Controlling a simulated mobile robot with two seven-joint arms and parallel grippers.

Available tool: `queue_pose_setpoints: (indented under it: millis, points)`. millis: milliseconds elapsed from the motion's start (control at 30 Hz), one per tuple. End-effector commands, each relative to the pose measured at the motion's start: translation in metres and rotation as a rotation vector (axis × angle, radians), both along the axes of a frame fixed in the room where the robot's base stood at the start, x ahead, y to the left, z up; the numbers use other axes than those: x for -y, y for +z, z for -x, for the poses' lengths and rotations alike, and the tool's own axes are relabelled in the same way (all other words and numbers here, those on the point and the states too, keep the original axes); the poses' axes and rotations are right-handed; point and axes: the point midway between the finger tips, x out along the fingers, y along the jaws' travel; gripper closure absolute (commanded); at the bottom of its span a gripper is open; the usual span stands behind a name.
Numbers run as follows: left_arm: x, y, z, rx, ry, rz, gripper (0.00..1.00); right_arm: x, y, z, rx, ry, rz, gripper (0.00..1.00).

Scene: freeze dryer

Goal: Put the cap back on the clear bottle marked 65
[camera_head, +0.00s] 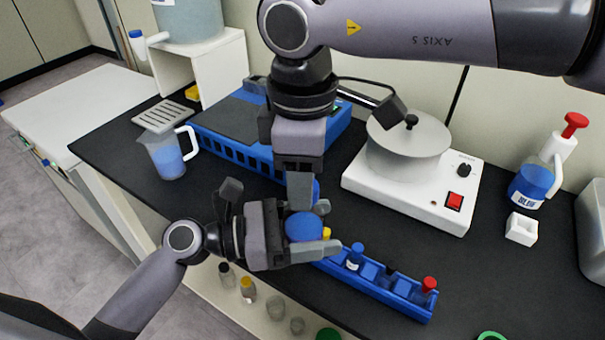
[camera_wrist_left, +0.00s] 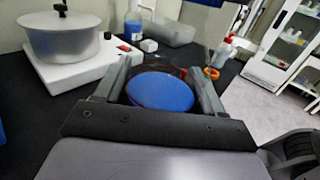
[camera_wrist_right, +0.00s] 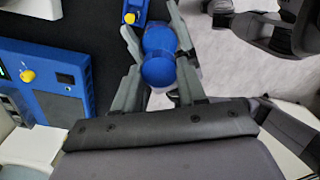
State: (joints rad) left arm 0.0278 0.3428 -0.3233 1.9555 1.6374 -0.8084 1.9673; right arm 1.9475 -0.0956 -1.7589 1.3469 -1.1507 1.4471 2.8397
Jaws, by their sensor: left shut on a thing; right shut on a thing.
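My left gripper (camera_head: 328,228) is shut on a round blue object (camera_head: 304,226) above the bench. In the left wrist view the held object shows a broad blue face (camera_wrist_left: 160,91) with a dark reddish rim. My right gripper (camera_head: 310,205) comes down from above and is shut on a blue piece (camera_head: 316,188), close behind the left gripper's object. In the right wrist view a blue disc (camera_wrist_right: 158,73) lies between the fingers, with another rounded blue part (camera_wrist_right: 159,38) just beyond it. I cannot tell whether these touch. The mark 65 is not readable.
A blue rack (camera_head: 405,289) with blue-, yellow- and red-topped vials lies just right of the grippers. A white device with a lidded pot (camera_head: 410,148) stands behind it.

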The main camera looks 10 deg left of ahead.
Motion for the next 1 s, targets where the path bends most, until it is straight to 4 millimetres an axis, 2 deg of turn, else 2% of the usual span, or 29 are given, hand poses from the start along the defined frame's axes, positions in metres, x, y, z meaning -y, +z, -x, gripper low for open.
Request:
queue_pose_setpoints:
  millis: [133, 433, 467, 500, 533, 833, 1000]
  points:
    - [0.000, 0.000, 0.000, 0.000, 0.000, -0.001, 1.00, 0.000, 0.001, -0.001, 0.002, -0.079, -0.001, 0.87]
    - [0.000, 0.000, 0.000, 0.000, 0.000, -0.001, 1.00, 0.000, 0.001, -0.001, 0.002, -0.086, -0.001, 0.87]
    - [0.000, 0.000, 0.000, 0.000, 0.000, -0.001, 1.00, 0.000, 0.001, -0.001, 0.002, -0.085, -0.001, 0.49]
    - [0.000, 0.000, 0.000, 0.000, 0.000, -0.001, 1.00, 0.000, 0.001, -0.001, 0.002, -0.085, -0.001, 0.36]
    - [0.000, 0.000, 0.000, 0.000, 0.000, -0.001, 1.00, 0.000, 0.001, -0.001, 0.002, -0.085, -0.001, 0.34]
    - [0.000, 0.000, 0.000, 0.000, 0.000, 0.001, 1.00, 0.000, 0.002, 0.000, 0.001, -0.083, -0.001, 0.34]
    - [0.000, 0.001, 0.000, 0.001, 0.000, 0.001, 1.00, 0.000, 0.016, -0.001, 0.003, -0.084, -0.001, 0.34]
